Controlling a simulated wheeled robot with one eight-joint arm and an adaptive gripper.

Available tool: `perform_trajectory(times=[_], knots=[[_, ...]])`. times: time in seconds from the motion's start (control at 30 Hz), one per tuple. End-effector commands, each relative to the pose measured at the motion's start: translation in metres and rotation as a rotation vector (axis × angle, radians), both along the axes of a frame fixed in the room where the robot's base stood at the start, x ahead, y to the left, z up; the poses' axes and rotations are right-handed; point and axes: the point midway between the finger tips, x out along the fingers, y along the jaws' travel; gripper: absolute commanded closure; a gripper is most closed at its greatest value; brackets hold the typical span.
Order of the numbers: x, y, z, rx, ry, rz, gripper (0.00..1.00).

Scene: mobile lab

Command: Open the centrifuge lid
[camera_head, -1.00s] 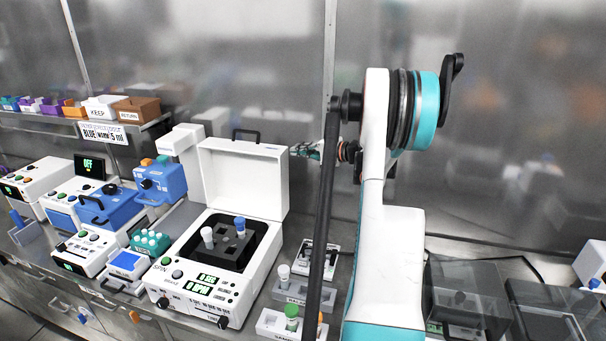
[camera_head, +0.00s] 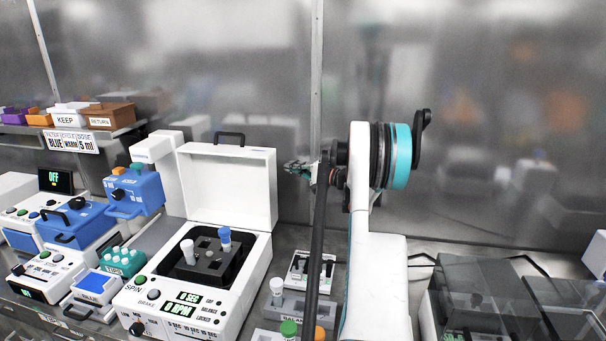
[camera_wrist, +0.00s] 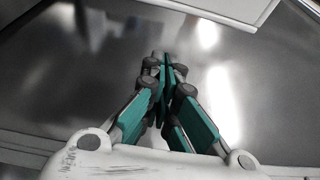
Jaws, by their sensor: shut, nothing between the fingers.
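The white centrifuge (camera_head: 196,300) stands on the bench left of centre in the head view. Its lid (camera_head: 228,186) is open and stands upright at the back, with a black handle (camera_head: 229,137) on its top edge. Inside the chamber is a dark rotor (camera_head: 208,262) holding a blue-capped tube (camera_head: 224,238) and a white-capped tube (camera_head: 187,250). My gripper (camera_head: 290,166) is just right of the lid's right edge and looks apart from it. In the wrist view my gripper (camera_wrist: 163,62) is shut with its green fingers together and nothing between them. A white panel edge, likely the lid, shows at the top there.
A blue device (camera_head: 136,190) and a teal tube rack (camera_head: 122,259) stand left of the centrifuge. Tube holders (camera_head: 285,304) sit to its right, below my arm. Dark transparent boxes (camera_head: 480,290) stand at the right. A metal wall is behind.

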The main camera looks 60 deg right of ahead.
Motion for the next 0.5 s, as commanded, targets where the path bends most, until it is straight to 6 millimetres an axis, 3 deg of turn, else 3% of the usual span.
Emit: perform_trajectory(times=[0.17,0.5], knots=[[0.037,0.003,-0.003,0.000,0.000,0.002,1.00],[0.019,0.036,0.000,0.000,0.001,-0.001,1.00]])
